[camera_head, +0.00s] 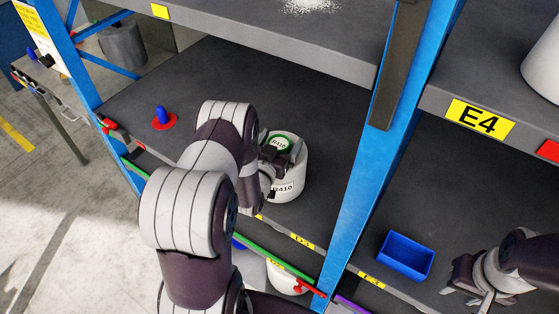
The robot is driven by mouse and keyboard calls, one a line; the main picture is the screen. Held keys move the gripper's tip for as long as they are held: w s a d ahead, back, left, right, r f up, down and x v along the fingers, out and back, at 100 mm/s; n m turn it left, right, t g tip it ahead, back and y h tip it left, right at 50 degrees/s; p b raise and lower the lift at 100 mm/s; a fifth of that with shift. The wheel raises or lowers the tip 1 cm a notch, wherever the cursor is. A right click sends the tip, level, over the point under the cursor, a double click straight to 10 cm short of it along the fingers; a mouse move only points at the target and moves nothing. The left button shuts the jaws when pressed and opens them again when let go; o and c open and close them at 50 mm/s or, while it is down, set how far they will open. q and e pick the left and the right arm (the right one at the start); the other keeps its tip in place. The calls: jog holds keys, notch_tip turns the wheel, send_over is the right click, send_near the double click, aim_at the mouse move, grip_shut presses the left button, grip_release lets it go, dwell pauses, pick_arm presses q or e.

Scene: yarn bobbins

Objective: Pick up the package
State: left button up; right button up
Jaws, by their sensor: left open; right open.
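The package looks to be the white yarn bobbin (291,180) with a green ring on top and a printed label on its side. It stands upright on the dark middle shelf (310,110). My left gripper (279,158) is open at the bobbin's upper left; my arm hides part of the bobbin's left side, and I cannot tell whether the fingers touch it. My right gripper (465,287) is open and empty at the lower right, in front of the right-hand bay.
A blue upright post (362,190) divides the bays. A blue bin (405,256) sits on the right shelf. A blue peg on a red disc (164,119) stands at the left. Another white bobbin (285,279) shows below the shelf edge. The upper shelf (270,45) hangs overhead.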

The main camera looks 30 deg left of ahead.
pick_arm(q)
jog(key=shift+w+a+f, duration=0.1)
jog(key=shift+w+a, duration=0.05)
jog(key=shift+w, duration=0.35)
jog(key=shift+w+a+f, duration=0.15)
jog(key=shift+w, duration=0.05)
jog(key=shift+s, duration=0.1)
jog(key=c, duration=1.7)
jog(key=shift+r, duration=0.25)
grip_shut()
